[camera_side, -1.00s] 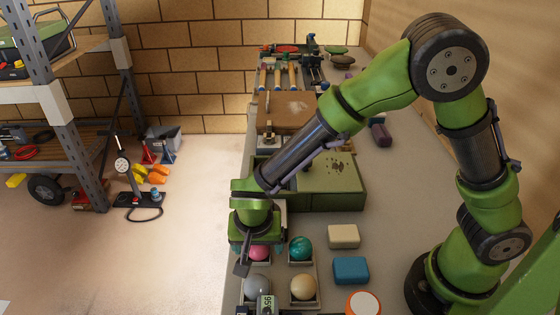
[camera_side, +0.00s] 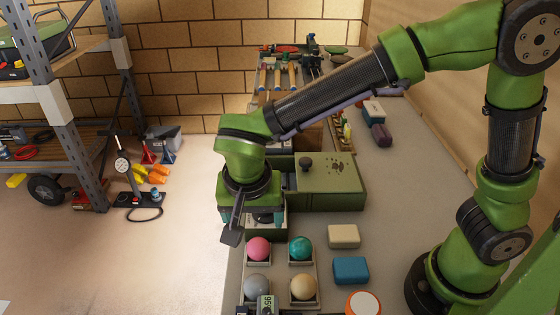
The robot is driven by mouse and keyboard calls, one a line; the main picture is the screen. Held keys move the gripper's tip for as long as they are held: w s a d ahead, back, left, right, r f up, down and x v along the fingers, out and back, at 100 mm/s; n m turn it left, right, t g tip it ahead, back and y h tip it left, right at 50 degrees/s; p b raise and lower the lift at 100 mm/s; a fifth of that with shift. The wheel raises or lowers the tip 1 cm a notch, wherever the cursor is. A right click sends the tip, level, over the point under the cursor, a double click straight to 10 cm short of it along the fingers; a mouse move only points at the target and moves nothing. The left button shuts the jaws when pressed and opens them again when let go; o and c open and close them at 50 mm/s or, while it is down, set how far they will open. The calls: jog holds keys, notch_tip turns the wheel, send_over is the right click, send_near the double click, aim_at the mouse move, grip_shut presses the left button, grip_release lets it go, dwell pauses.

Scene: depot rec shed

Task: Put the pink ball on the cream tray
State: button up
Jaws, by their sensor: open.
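The pink ball (camera_side: 258,249) rests in the back left square cell of a pale four-cell holder (camera_side: 280,268) near the front of the bench. My gripper (camera_side: 250,222) is above and behind the pink ball, pointing down, and clear of it. Its jaws are open and nothing shows between them. I cannot make out a separate cream tray; my gripper and arm hide part of the bench behind the balls.
A teal ball (camera_side: 301,248), a grey ball (camera_side: 257,287) and a beige ball (camera_side: 303,287) fill the other cells. To the right lie a cream block (camera_side: 344,236) and a blue block (camera_side: 351,270).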

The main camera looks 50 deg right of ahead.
jog(key=s+d+r+n+t+y, duration=0.2)
jog(key=s+d+r, duration=0.2)
jog(key=d, duration=0.5)
jog(key=s+d+r+n+t+y, duration=0.2)
jog(key=d+r, duration=0.4)
jog(key=d, duration=0.3)
jog(key=s+n+t, duration=0.1)
jog(key=s, duration=0.1)
jog(key=shift+s+d, duration=0.15)
jog(key=shift+s, duration=0.2)
